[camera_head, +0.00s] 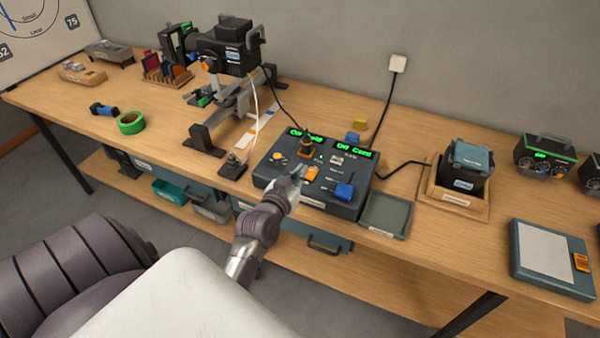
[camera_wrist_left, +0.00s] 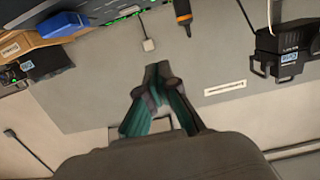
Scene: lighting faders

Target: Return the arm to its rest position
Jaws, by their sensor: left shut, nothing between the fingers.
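My left gripper (camera_head: 297,173) is over the front part of the dark lighting control box (camera_head: 325,205) in the head view, with its arm coming up from below. In the left wrist view the same gripper (camera_wrist_left: 157,70) shows its fingers closed together with nothing between them. The box carries green lit displays, an orange fader knob (camera_head: 312,173) close to the fingertips and a blue fader knob (camera_head: 344,190) to the right. I cannot tell whether the fingers touch the box. In the wrist view the blue knob (camera_wrist_left: 62,25) shows at the upper left. My right gripper is not in view.
A black stage lamp (camera_head: 235,50) on a rail stands behind and left. A grey tray (camera_head: 387,214) sits right of the box, and a wooden holder with a black device (camera_head: 462,172) stands beyond it. Green tape (camera_head: 131,123) lies on the left. The bench's front edge is near my forearm.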

